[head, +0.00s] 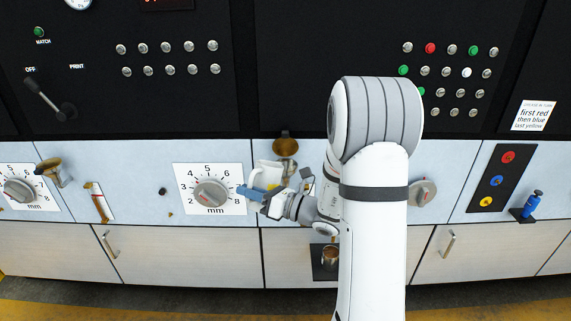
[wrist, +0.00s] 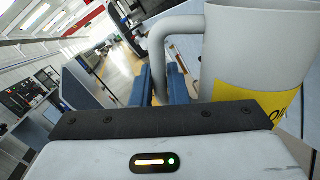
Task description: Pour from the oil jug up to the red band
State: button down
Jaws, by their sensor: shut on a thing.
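The oil jug (head: 267,173) is pale, with a yellow label in the wrist view (wrist: 260,55). My gripper (head: 257,192) has blue fingers (wrist: 165,85) shut on the jug's handle. The jug is held in front of the panel, just right of the middle dial. I see no stream of oil, and its contents are hidden. A slanted tube (head: 98,201) with a red mark near its top and amber below is on the panel at left. The mark is too small to read surely. A brass cup-like fitting (head: 48,166) is up and left of it.
The middle dial (head: 210,193) is close left of the jug. A brass round piece (head: 285,145) is just above it. A metal cup (head: 330,256) sits on a black holder below. A blue pump-like part (head: 532,206) juts out at right.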

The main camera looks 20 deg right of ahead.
aim_at(258, 169)
jog(key=shift+w+d+r+m+t+p, duration=0.15)
jog(key=shift+w+d+r+m+p, duration=0.1)
jog(key=shift+r+m+p, duration=0.25)
jog(key=shift+w+d+r+m+t+p, duration=0.1)
jog(key=shift+w+d+r+m+p, duration=0.15)
jog(key=shift+r+p, duration=0.4)
jog(key=shift+w+d+r+m+t+p, duration=0.15)
jog(key=shift+d+r+m+p, duration=0.25)
jog(key=shift+p, duration=0.3)
jog(key=shift+w+d+r+m+p, duration=0.15)
jog(key=shift+w+r+m+p, duration=0.05)
jog(key=shift+r+m+p, duration=0.4)
jog(key=shift+w+d+r+m+p, duration=0.15)
jog(key=shift+r+m+p, duration=0.25)
jog(key=shift+p, duration=0.3)
dwell(0.7)
jog(key=shift+w+d+r+m+t+p, duration=0.2)
jog(key=shift+r+m+p, duration=0.35)
jog(key=shift+p, duration=0.45)
jog(key=shift+w+d+r+m+t+p, duration=0.1)
jog(key=shift+r+m+t+p, duration=0.1)
jog(key=shift+r+m+p, duration=0.55)
dwell(2.4)
